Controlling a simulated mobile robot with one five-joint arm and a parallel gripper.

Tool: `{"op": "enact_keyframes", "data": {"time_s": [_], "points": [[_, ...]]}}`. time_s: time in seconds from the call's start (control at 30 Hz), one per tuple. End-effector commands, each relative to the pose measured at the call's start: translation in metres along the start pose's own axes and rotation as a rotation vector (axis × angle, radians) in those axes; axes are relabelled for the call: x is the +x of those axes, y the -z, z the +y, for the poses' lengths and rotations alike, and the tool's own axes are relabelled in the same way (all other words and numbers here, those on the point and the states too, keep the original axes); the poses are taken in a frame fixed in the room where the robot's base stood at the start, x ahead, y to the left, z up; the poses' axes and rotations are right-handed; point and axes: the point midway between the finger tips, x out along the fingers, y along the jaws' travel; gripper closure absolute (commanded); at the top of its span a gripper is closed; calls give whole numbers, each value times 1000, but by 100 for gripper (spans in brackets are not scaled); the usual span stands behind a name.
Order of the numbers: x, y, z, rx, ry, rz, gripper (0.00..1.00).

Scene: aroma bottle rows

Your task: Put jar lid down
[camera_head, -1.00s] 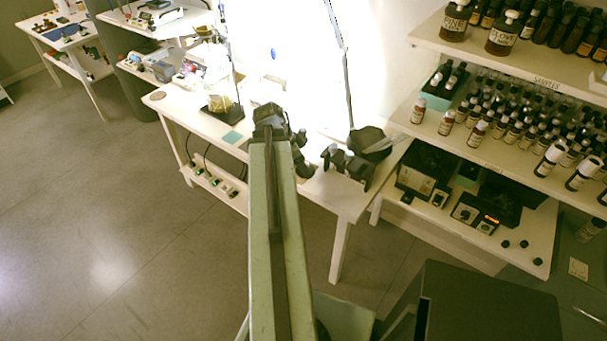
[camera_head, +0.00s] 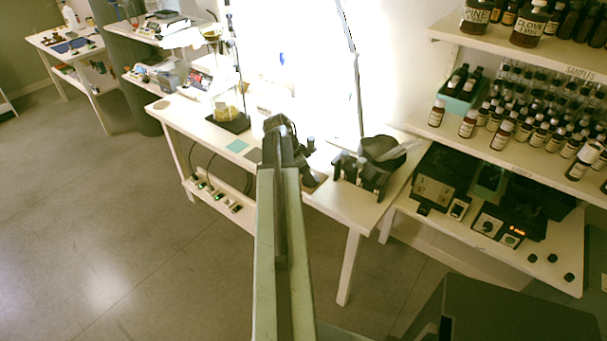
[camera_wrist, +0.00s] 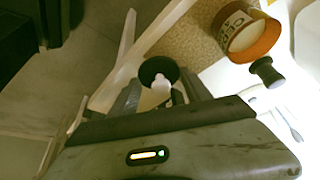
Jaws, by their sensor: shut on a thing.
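My gripper (camera_wrist: 160,92) shows in the wrist view with its two grey fingers on either side of a round black piece with a pale knob in its middle. I take this piece to be the jar lid (camera_wrist: 149,68). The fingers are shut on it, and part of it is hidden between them. An amber jar (camera_wrist: 259,45) with a white label stands at the upper right, apart from the fingers. In the head view my arm runs up to the white table, and neither the lid nor the jar can be made out.
The table's edge (camera_wrist: 120,65) and floor are left of the gripper. A dark stopper (camera_wrist: 265,72) is beside the jar. A black holder (camera_head: 368,165) is on the table's right end, a flask (camera_head: 226,108) at its back. Bottle shelves (camera_head: 480,125) stand at right.

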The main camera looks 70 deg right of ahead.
Motion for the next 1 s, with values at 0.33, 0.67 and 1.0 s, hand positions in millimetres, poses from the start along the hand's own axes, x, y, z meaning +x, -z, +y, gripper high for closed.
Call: {"op": "enact_keyframes", "data": {"time_s": [0.33,0.67,1.0], "points": [[11,15,-29,-3,1,0,82],[51,6,-34,1,-1,0,82],[48,2,-35,-5,2,0,82]]}}
